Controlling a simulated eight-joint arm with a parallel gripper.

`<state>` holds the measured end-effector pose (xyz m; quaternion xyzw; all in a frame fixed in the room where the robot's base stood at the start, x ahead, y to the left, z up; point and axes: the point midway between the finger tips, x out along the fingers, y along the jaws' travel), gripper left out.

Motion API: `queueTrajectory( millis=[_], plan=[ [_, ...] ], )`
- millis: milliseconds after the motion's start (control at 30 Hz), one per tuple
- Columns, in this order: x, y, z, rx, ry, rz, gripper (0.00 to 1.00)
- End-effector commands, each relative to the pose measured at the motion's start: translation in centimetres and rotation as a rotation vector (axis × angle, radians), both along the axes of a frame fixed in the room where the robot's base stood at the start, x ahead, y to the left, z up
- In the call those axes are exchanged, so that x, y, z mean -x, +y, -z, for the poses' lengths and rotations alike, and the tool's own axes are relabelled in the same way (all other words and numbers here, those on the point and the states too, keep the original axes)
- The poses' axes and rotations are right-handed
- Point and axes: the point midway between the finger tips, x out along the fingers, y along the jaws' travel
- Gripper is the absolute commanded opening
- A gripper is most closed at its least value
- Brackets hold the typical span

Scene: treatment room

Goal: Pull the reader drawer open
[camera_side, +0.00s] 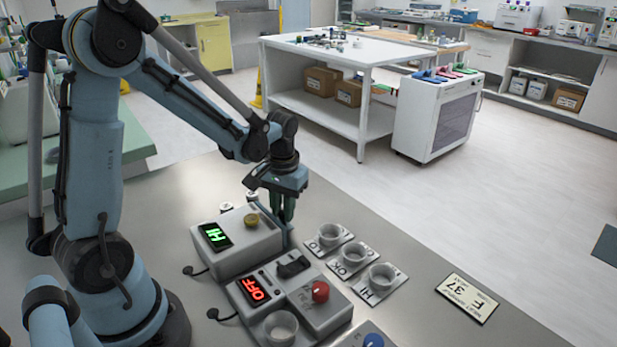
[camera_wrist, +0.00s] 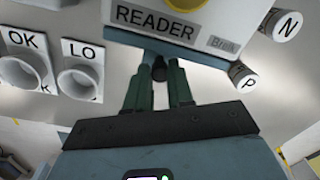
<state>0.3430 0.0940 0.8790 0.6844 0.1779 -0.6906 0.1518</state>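The reader (camera_side: 235,240) is a pale grey box on the grey bench. It has a green-lit display and a yellow button on top. In the wrist view the reader (camera_wrist: 205,40) carries the label READER. A blue drawer front (camera_wrist: 125,38) shows below that label, with a dark knob (camera_wrist: 159,72) on it. How far out the drawer stands I cannot tell. My gripper (camera_side: 284,215) points down at the reader's right end. In the wrist view the green fingers of my gripper (camera_wrist: 160,80) stand on both sides of the knob; whether they press on it is unclear.
A second grey box with a red OFF display (camera_side: 253,290) and a red button (camera_side: 320,291) stands close in front of the reader. Several labelled cups, such as the OK cup (camera_side: 354,254), stand to the right. Bare bench lies beyond them, with a sign (camera_side: 467,298).

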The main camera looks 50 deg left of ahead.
Motion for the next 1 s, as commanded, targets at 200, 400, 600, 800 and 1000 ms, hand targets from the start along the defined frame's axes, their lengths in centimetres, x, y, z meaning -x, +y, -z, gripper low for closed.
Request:
queueTrajectory(
  millis=[200, 400, 600, 800, 1000],
  plan=[
    [0.0, 0.0, 0.0, 0.0, 0.0, 0.0, 0.0],
    [-2.2, 0.0, -0.1, 0.0, 0.0, 0.001, 0.0],
    [-5.7, 0.0, -0.1, -0.001, 0.0, 0.001, 0.0],
    [-7.2, 0.0, -0.1, -0.001, 0.0, 0.0, 0.0],
    [-7.2, 0.0, -0.1, -0.001, 0.0, 0.0, 0.0]
  ],
)
